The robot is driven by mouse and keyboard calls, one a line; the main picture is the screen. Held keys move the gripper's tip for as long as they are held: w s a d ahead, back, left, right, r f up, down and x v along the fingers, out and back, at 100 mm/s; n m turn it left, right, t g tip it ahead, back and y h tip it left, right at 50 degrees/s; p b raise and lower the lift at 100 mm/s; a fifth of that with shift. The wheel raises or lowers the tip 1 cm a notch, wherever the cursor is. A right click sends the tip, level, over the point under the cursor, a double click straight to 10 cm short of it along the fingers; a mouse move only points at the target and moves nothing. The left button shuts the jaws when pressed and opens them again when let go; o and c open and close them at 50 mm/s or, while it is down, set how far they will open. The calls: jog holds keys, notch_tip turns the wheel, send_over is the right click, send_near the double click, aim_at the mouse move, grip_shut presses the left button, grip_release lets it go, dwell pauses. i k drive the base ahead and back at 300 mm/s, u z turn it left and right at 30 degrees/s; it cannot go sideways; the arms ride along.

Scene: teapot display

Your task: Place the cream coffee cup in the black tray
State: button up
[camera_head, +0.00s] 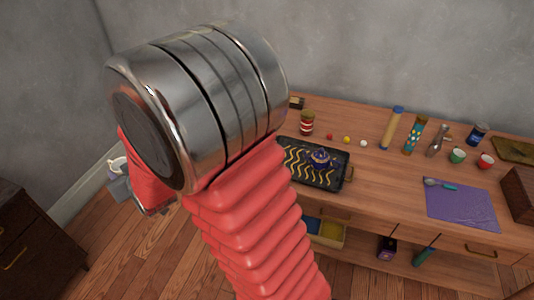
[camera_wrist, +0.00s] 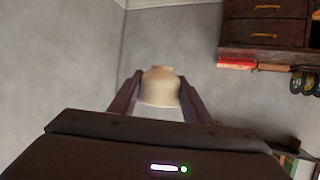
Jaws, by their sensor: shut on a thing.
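The cream coffee cup (camera_wrist: 160,88) is held between the two fingers of my gripper (camera_wrist: 160,98) in the wrist view. The wrist picture looks upside down, with the cup's narrow foot at the top. In the head view the cup (camera_head: 117,163) shows small at the far left, above my gripper (camera_head: 119,182), partly hidden by my arm. The black tray (camera_head: 338,182), with yellow wavy lines, lies on the wooden table to the right of my arm. A dark blue teapot (camera_head: 320,158) stands in it. The gripper and cup are well away from the tray, left of the table.
The wooden table (camera_head: 385,185) holds a red-banded jar (camera_head: 307,123), small balls, a tall tube (camera_head: 391,128), a green cup (camera_head: 457,156), a red cup (camera_head: 486,161) and a purple mat (camera_head: 460,205). A dark cabinet (camera_head: 35,240) stands at lower left. My arm hides the table's left end.

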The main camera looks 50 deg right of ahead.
aim_at(287, 149)
jog(key=u, duration=0.05)
jog(key=i, duration=1.35)
jog(key=z, duration=0.3)
